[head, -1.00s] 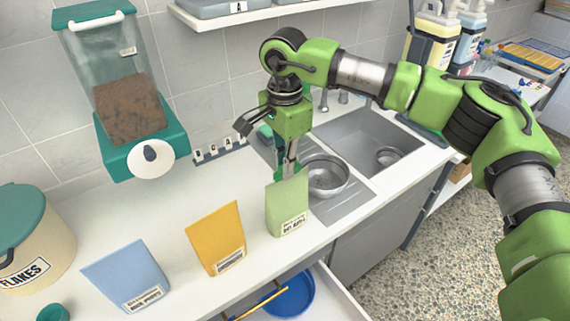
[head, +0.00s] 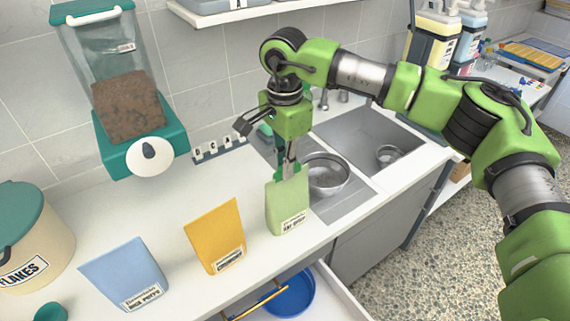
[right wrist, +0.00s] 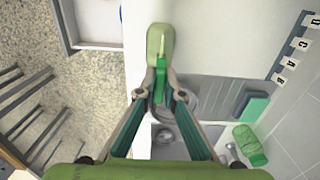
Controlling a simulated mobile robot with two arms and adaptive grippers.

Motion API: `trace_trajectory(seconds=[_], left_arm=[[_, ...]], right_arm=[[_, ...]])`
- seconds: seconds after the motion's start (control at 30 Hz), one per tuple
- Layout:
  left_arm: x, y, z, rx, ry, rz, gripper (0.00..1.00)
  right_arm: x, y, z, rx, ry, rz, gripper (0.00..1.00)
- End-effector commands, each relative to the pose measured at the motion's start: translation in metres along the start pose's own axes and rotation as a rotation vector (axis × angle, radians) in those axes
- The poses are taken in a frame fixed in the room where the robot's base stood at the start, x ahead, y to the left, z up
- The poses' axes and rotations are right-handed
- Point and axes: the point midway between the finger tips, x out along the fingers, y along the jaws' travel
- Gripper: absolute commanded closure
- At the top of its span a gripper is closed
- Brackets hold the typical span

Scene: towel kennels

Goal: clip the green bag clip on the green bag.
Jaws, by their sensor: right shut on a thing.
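The green bag (head: 287,208) stands upright on the white counter, close to the sink, with a label low on its front. It also shows from above in the right wrist view (right wrist: 159,42). My right gripper (head: 288,157) points down just above the bag's top. In the right wrist view its fingers (right wrist: 160,92) are shut on the green bag clip (right wrist: 161,74). The clip (head: 291,170) is at the bag's top edge and overlaps it in both views. I cannot tell whether its jaws grip the bag. My left gripper is not in view.
A yellow bag (head: 216,238) and a blue bag (head: 125,274) stand left of the green bag. A metal bowl (head: 328,176) and the sink (head: 367,140) are close behind and to the right. An open drawer (head: 340,300) holding a blue bowl (head: 289,296) sticks out below.

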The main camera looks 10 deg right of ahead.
Motion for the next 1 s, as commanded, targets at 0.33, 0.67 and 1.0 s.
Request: trace_trajectory(seconds=[0.33,0.67,1.0], left_arm=[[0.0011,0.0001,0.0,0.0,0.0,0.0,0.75],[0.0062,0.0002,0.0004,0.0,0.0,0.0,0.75],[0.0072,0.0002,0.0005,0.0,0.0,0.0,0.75]], right_arm=[[0.0009,0.0,0.0001,0.0,0.0,0.0,1.0],[0.0052,-0.0001,0.0001,0.0,0.0,0.0,1.0],[0.0058,-0.0001,0.0001,0.0,0.0,0.0,1.0]])
